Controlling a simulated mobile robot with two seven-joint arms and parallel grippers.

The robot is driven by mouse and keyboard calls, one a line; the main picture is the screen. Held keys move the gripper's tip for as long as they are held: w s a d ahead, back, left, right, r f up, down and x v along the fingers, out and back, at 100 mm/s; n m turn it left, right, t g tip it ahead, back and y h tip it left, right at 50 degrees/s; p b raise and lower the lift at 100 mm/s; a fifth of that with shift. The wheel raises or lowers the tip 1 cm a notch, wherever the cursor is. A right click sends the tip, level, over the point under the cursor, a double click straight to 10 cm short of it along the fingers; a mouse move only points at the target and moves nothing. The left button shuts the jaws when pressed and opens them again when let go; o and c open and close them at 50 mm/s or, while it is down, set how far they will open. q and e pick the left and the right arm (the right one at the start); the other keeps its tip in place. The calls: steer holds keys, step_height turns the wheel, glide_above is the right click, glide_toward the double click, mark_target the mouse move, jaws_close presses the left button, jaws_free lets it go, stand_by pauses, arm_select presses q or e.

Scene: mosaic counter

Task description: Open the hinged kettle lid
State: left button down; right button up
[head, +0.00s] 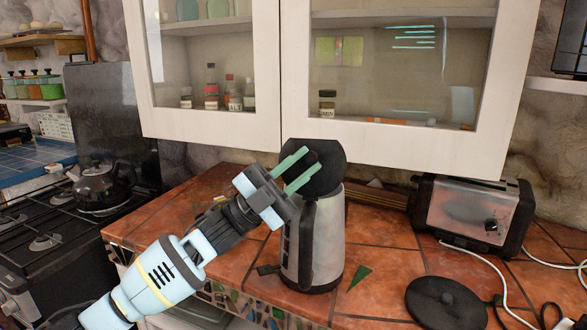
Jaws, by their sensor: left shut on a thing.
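The kettle (331,238) is a tall brushed-metal and black electric kettle, upright on the tiled counter under the wall cabinets. Its black round lid (333,163) stands raised and steeply tilted above the kettle's top. My left gripper (313,158) reaches in from the lower left. Its two green fingers are at the lid, slightly apart, with a dark part of the lid between them. The gripper and wrist hide the kettle's upper left side and part of its handle. My right gripper is not in view.
A toaster (472,214) stands to the right. A black round base (446,302) and white cords lie at the front right. Glass-door cabinets (390,149) hang close above the lid. A stove with a dark kettle (103,187) is at the left.

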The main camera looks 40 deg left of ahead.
arm_select(q)
steer(key=shift+s+m+g+h, duration=0.1)
steer(key=shift+m+g+h, duration=0.2)
steer(key=shift+m, duration=0.3)
steer(key=c, duration=1.3)
jaws_free()
steer(key=shift+d, duration=0.1)
steer(key=shift+f, duration=0.1)
steer(key=b+v, duration=0.2)
steer(key=v, duration=0.5)
steer(key=shift+s+a+f, duration=0.2)
steer(key=shift+a, duration=0.1)
